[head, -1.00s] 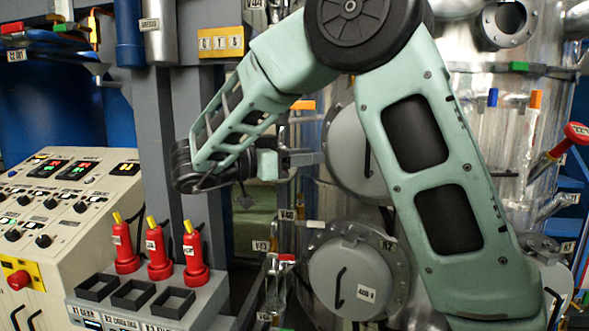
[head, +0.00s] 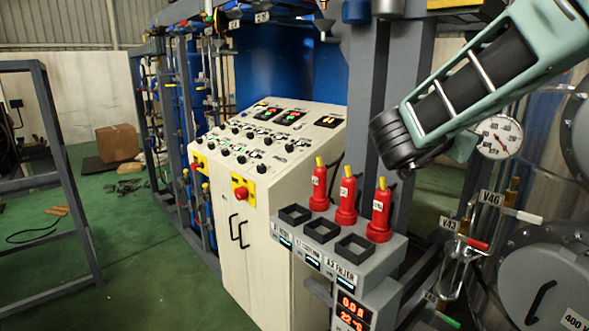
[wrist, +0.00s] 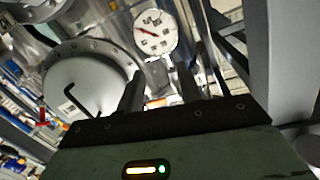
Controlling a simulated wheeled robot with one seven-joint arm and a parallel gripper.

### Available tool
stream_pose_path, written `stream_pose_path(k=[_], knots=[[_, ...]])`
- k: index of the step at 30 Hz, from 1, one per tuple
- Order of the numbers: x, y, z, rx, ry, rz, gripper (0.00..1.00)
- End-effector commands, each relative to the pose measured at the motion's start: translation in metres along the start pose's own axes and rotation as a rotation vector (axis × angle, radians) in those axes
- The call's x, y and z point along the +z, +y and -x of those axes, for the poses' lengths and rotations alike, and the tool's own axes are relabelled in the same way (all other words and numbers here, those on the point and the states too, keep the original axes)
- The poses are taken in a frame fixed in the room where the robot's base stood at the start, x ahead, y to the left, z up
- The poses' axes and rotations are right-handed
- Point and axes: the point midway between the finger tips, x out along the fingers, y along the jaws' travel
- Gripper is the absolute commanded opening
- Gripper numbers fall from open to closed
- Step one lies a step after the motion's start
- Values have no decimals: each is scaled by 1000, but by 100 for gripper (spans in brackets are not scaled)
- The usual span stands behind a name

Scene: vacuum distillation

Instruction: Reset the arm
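My arm (head: 480,80) reaches in from the upper right of the head view, with its dark wrist joint in front of the grey post. My gripper's fingers are hidden or hard to make out there. In the wrist view my gripper (wrist: 160,88) shows two dark fingers standing apart with nothing between them. A round white pressure gauge (wrist: 156,33) is seen beyond the fingers. The same gauge (head: 497,137) is right of my wrist in the head view.
A cream control console (head: 262,170) stands at the centre. Several red handheld units (head: 346,200) stand on a grey holder (head: 385,262) below my wrist. Steel vessels (head: 550,285) with valves are at the right. Open green floor (head: 140,270) lies at the left.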

Motion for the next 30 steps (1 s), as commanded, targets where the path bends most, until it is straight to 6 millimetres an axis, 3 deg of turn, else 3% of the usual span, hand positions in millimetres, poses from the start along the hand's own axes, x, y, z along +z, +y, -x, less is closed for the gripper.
stream_pose_path(k=[3,6,9,11,14,17,19,24,27,30], knots=[[39,-45,35,-341,-146,0,36],[73,-71,81,-605,-294,42,36],[111,-78,138,-839,-458,127,36],[134,-72,174,-963,-560,201,36],[172,-44,231,-1130,-733,357,36],[205,2,276,-1242,-897,551,36],[226,43,299,-1288,-1001,709,36],[255,146,320,-1279,-1187,1103,36],[260,191,316,-1228,-1241,1282,36],[260,218,311,-1181,-1265,1399,36]])
